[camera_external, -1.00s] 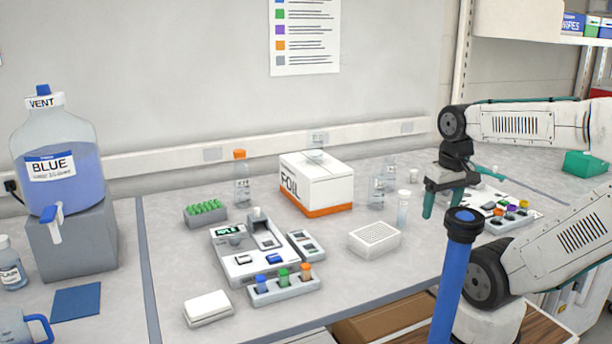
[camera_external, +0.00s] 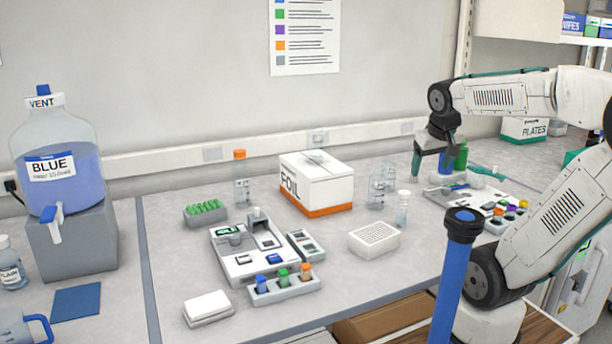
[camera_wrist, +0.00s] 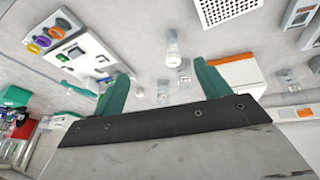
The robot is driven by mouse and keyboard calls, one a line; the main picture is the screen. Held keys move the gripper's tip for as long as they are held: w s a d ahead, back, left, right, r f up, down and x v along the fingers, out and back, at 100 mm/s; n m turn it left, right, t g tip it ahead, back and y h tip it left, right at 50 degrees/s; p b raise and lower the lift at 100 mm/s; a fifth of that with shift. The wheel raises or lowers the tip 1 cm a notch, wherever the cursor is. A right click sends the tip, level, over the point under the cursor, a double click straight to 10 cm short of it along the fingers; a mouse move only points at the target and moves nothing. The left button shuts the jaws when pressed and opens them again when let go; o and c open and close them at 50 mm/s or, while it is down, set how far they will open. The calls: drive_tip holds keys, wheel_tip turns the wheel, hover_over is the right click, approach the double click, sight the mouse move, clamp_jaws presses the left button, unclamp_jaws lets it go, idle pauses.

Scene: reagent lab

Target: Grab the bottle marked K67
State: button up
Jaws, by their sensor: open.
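Several small clear bottles stand upright on the bench, and no K67 mark is readable on any. A pair of clear bottles (camera_external: 377,190) stands right of the foil box, and a white-capped clear bottle (camera_external: 403,209) stands in front of them. An orange-capped clear bottle (camera_external: 241,190) stands left of the box. My gripper (camera_external: 431,166) is open and empty, above the bench to the right of the pair. In the wrist view its green fingers (camera_wrist: 161,72) are spread, with clear bottles (camera_wrist: 172,49) beyond and between them.
The foil box (camera_external: 316,185), white perforated block (camera_external: 374,240) and instrument (camera_external: 246,250) stand left of the bottles. A white tray with coloured knobs (camera_external: 505,211) lies to the right. A blue post (camera_external: 456,285) rises in the foreground.

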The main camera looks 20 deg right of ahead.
drive_tip(key=w+d+m+t+h, duration=0.15)
drive_tip(key=w+d, duration=0.25)
drive_tip(key=w, duration=0.5)
drive_tip(key=w+d+n+t+h, duration=0.1)
drive_tip(key=w+d+t, duration=0.2)
drive_tip(key=w+d, duration=0.35)
drive_tip(key=t+y, duration=0.3)
drive_tip(key=t, duration=0.2)
hover_over(393, 169)
drive_tip(key=s, duration=0.3)
wheel_tip(393, 169, down, 3)
drive_tip(key=f, duration=1.1)
drive_tip(key=shift+a, duration=0.25)
drive_tip(key=shift+w+f, duration=0.15)
drive_tip(key=x, duration=0.7)
drive_tip(key=shift+w+d+f, duration=0.1)
drive_tip(key=shift+w, duration=0.1)
drive_tip(key=c, duration=1)
